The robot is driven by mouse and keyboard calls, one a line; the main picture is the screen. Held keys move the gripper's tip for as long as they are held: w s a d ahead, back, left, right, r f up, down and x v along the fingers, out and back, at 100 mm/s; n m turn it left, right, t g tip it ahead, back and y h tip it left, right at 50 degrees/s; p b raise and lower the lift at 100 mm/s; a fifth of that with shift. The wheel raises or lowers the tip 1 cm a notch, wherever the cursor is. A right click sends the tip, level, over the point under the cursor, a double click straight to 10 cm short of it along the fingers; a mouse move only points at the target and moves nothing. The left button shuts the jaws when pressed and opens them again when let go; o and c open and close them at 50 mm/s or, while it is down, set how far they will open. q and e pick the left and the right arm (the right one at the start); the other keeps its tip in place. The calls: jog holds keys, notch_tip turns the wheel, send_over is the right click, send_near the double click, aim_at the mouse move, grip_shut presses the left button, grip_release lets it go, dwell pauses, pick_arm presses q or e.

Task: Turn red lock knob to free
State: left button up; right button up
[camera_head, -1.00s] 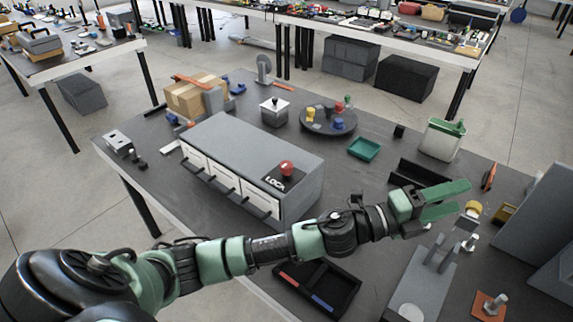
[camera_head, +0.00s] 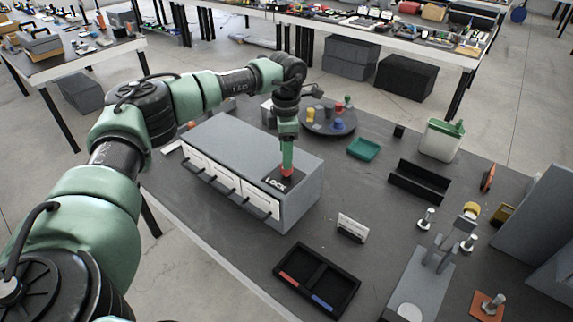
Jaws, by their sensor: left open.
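The red lock knob (camera_head: 287,172) sits on a black plate marked LOCK (camera_head: 275,184), on top of a grey cabinet (camera_head: 235,150) with several drawers in its front. My left gripper (camera_head: 287,165) points straight down over the knob, its green fingers reaching to the knob. The fingers hide much of the knob, so only some red shows at their tips. The left gripper is open; I cannot tell whether the fingers touch the knob. My right gripper is not in view.
A black tray (camera_head: 317,283) with red and blue marks lies in front of the cabinet. A small white sign (camera_head: 351,228) stands to the right. Behind are a round turntable (camera_head: 328,124) with coloured pieces and a green tray (camera_head: 363,149).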

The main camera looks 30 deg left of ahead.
pick_arm(q)
jog(key=shift+d+f+p, duration=0.1)
jog(key=shift+f+p, duration=0.5)
jog(key=shift+f, duration=2.15)
grip_shut()
